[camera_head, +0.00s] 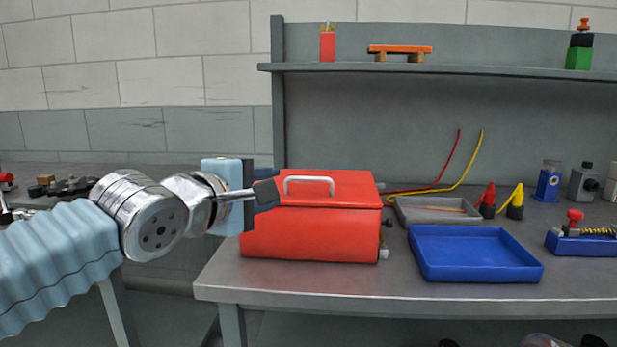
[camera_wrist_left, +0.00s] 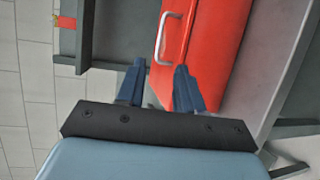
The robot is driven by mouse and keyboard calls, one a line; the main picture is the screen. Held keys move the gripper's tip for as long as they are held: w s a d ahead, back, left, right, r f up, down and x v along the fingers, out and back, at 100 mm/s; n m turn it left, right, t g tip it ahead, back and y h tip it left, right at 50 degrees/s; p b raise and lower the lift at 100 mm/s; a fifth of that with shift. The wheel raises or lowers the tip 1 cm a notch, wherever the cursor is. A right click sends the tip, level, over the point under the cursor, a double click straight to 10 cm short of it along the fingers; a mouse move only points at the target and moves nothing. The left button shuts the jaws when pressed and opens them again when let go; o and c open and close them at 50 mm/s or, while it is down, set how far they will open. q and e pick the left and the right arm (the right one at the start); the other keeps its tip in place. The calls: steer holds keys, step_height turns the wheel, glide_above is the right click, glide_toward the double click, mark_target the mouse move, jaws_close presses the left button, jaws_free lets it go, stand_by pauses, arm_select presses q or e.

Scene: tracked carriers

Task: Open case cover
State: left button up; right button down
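A red case (camera_head: 312,232) with a closed red cover (camera_head: 350,187) stands at the left end of the grey workbench. A pale handle (camera_head: 308,180) is on top of the cover. My left gripper (camera_head: 266,192) is at the left side of the case near the cover, in front of the handle's left end. In the left wrist view my left gripper (camera_wrist_left: 158,80) has its two dark blue fingers apart with nothing between them; the handle (camera_wrist_left: 166,38) and red cover (camera_wrist_left: 200,30) lie beyond the fingertips. My right gripper is not in view.
A blue tray (camera_head: 475,254) and a grey tray (camera_head: 437,210) sit right of the case. Red and yellow clamps (camera_head: 502,200) with cables stand behind. A shelf (camera_head: 440,68) runs above. Another bench (camera_head: 40,172) with tools is at the left.

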mark_target(308, 180)
arm_select(q)
steer(key=p+x, duration=0.1)
steer(key=x, duration=1.1)
steer(key=shift+w+d+f, duration=0.1)
jaws_close()
stand_by(0.9)
